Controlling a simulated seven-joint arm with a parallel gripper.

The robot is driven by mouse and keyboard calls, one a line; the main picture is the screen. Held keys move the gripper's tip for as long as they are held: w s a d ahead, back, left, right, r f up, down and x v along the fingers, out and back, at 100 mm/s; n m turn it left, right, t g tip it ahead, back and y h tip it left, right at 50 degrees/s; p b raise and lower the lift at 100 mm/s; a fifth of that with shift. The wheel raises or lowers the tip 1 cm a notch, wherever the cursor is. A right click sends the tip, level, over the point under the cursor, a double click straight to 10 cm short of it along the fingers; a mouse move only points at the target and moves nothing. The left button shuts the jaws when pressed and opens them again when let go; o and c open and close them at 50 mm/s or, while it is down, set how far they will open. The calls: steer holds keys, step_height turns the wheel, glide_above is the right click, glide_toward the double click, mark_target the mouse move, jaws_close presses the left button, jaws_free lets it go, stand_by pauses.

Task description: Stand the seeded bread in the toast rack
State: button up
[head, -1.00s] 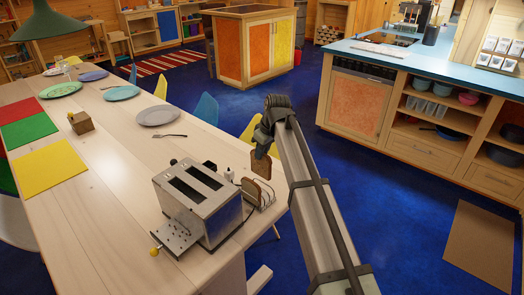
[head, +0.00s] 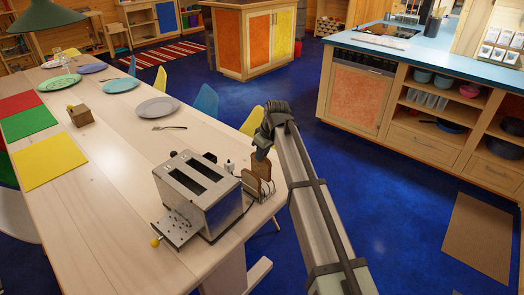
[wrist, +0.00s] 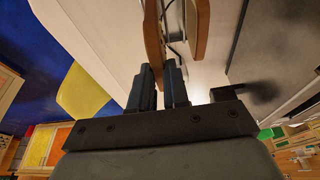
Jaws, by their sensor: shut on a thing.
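My gripper (head: 262,153) is shut on a brown slice of bread, the seeded bread (head: 263,170), which it holds upright from above. In the wrist view the slice (wrist: 153,38) shows edge-on between the two fingers (wrist: 160,85). The wire toast rack (head: 268,193) stands right of the toaster, near the table edge. Another slice (head: 250,188) stands in the rack, and shows beside the held one in the wrist view (wrist: 196,30). The held slice is low at the rack, apart from the other slice. Whether its lower edge rests in a slot is hidden.
A metal toaster (head: 198,196) with a yellow knob stands just left of the rack. Small shakers (head: 229,166) stand behind it. Plates, a fork (head: 170,128), coloured mats and a wooden block (head: 80,115) lie farther along the table (head: 115,165). Chairs line its right side.

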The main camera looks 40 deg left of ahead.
steer(key=shift+f, duration=2.1)
steer(key=o, duration=0.8)
steer(key=v, duration=1.3)
steer(key=shift+d+r, duration=0.15)
steer(key=shift+r, duration=0.2)
